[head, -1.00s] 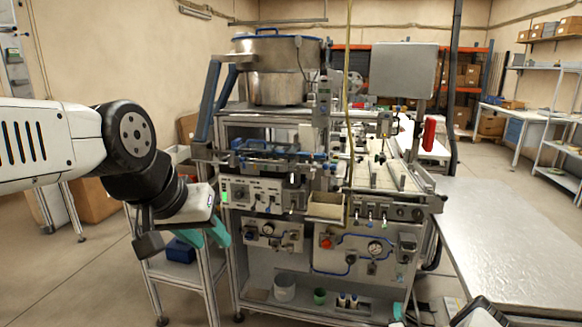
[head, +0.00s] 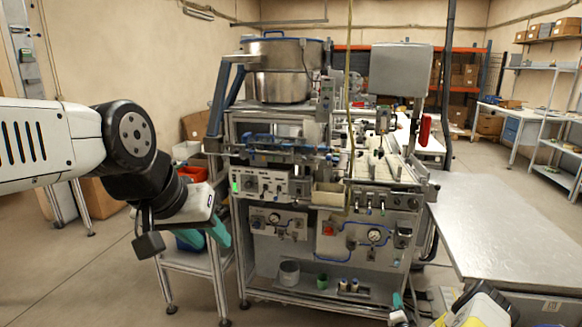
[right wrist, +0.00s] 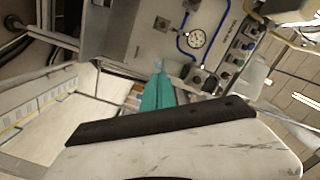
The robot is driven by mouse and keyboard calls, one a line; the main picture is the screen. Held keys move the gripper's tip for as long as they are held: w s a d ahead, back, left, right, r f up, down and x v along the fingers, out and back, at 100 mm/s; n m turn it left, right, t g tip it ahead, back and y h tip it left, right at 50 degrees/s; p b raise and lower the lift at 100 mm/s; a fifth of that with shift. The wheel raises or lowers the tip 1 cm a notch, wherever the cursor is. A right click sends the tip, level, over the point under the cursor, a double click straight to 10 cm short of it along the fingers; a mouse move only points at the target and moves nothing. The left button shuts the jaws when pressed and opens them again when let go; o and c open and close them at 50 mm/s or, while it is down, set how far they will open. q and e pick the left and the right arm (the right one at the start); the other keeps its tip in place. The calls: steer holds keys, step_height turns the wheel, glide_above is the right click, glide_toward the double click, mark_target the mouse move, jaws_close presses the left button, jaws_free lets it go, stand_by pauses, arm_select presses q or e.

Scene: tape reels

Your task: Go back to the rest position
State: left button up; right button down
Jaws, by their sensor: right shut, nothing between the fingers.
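My left gripper (head: 204,238) hangs at the left in the head view, in front of a small side stand. Its two teal fingers show a gap between them, and it looks open and empty. My right gripper (head: 399,304) shows only in part at the bottom edge of the head view, in front of the machine's lower right. In the right wrist view its teal fingers (right wrist: 157,92) are together with nothing between them. They point toward the machine's panel with a gauge and blue tubing.
The machine (head: 325,185) with a steel bowl (head: 283,75) on top fills the middle. A grey metal table (head: 510,225) stands to its right. The small side stand (head: 190,262) with bins is at its left. Open floor lies at the far left.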

steer(key=w+a+r+n+g+y, duration=0.1)
steer(key=w+r+n+y, duration=0.3)
steer(key=r, duration=0.6)
steer(key=w+a+r+n+g+h, duration=0.1)
steer(key=w+a+r+n+g, duration=0.1)
steer(key=w+r, duration=0.6)
steer(key=s+a+r+n+g, duration=0.1)
steer(key=s+a+r+n, duration=0.2)
steer(key=r, duration=0.7)
steer(key=s+a+r+g, duration=0.2)
steer(key=a+r, duration=0.2)
steer(key=r, duration=0.7)
steer(key=s+a+r+n+g, duration=0.1)
steer(key=s+a+r, duration=0.3)
steer(key=s+r, duration=0.35)
steer(key=s+a+r+n+g, duration=0.1)
steer(key=s+a+r+n, duration=0.1)
steer(key=s+a+r, duration=0.5)
steer(key=s+a+n+g+y, duration=0.1)
steer(key=s+a, duration=0.1)
steer(key=s, duration=1.2)
steer(key=s+a+r+n+g+y, duration=0.1)
steer(key=s+a+g, duration=0.1)
steer(key=s, duration=1.1)
steer(key=shift+s+a+r+y, duration=0.2)
steer(key=shift+s+a+y, duration=0.15)
steer(key=shift+a, duration=0.2)
